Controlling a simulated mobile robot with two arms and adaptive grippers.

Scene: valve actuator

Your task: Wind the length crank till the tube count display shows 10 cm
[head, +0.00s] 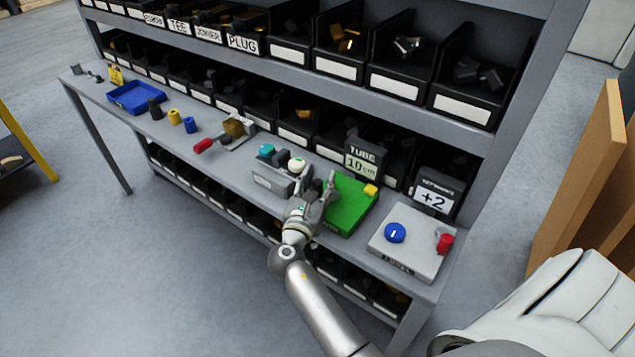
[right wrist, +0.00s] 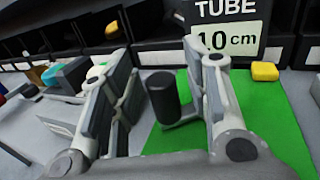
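The tube count display (head: 361,162) stands at the back of the bench and reads 10 cm. It also shows in the right wrist view (right wrist: 228,40), with the same reading. The length crank's black upright handle (right wrist: 163,97) stands at the edge of the green plate (right wrist: 272,105). My right gripper (head: 322,191) is over the left part of the plate. In the right wrist view its two fingers (right wrist: 155,100) are spread. The handle is between them, nearer the right finger, with a gap to the left one; contact with the right finger is unclear. My left gripper is out of view.
A yellow block (head: 370,190) sits on the green plate's back right corner. A grey control box (head: 408,255) with a blue knob and red part is to the right, below a +2 display (head: 433,199). A grey holder (head: 272,180) with a teal part stands left of the gripper.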

